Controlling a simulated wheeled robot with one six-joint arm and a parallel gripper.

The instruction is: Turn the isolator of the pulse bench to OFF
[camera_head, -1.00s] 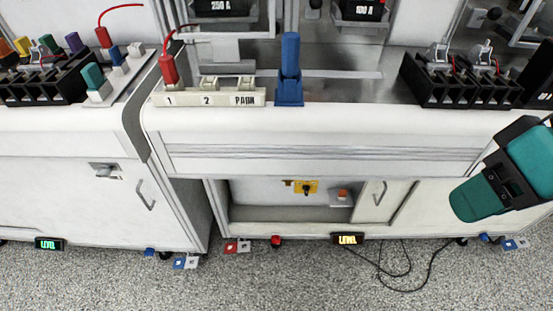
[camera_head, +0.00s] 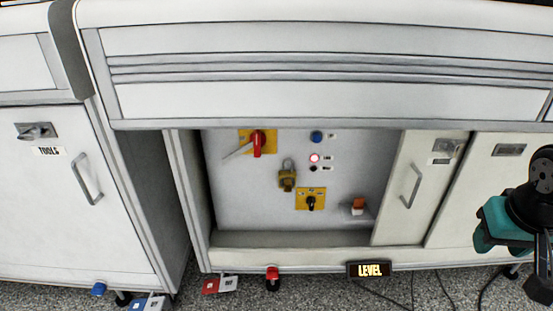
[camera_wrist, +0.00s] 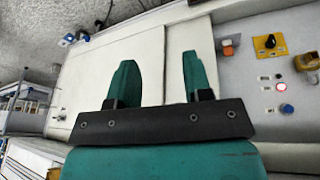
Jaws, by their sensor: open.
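In the head view, a red rotary handle (camera_head: 257,143) sits on a yellow plate on the recessed panel under the bench. A smaller black knob (camera_head: 311,203) sits on another yellow plate lower right; it also shows in the wrist view (camera_wrist: 270,42). I cannot read which one is labelled isolator. A brass padlock (camera_head: 287,178) hangs between them. My gripper (camera_wrist: 158,58) is open and empty in the wrist view, in front of the pale cabinet doors, left of the panel there. The red handle is not visible in the wrist view.
A lit red lamp (camera_head: 315,158) and a blue button (camera_head: 316,137) are on the panel. An orange-and-white item (camera_head: 357,206) is at its lower right. Cabinet doors with handles (camera_head: 410,186) flank the recess. A LEVEL display (camera_head: 369,269) sits below. Cables lie on the floor.

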